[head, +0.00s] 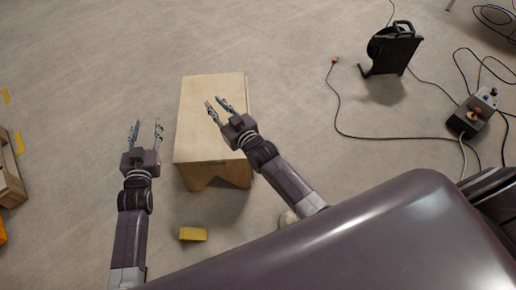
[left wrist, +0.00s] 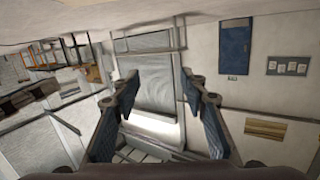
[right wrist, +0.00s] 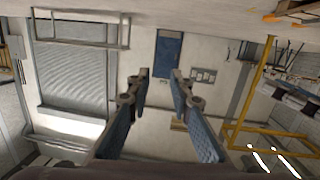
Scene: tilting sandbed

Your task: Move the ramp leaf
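No ramp leaf that I can make out for sure shows in any view. In the head view a light wooden bench or box (head: 197,136) stands on the floor, and I cannot tell whether it belongs to the ramp. My left gripper (head: 146,127) is open and empty, left of the wooden box; its spread fingers also show in the left wrist view (left wrist: 158,82). My right gripper (head: 218,106) is open, with its fingers over the box top; nothing is between them in the right wrist view (right wrist: 160,76).
A yellow block (head: 193,234) lies on the floor in front of the box. A black cable reel (head: 392,48) and a grey control box with a red button (head: 474,112) stand at right, with cables around. A wooden crate (head: 10,172) is at the left edge.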

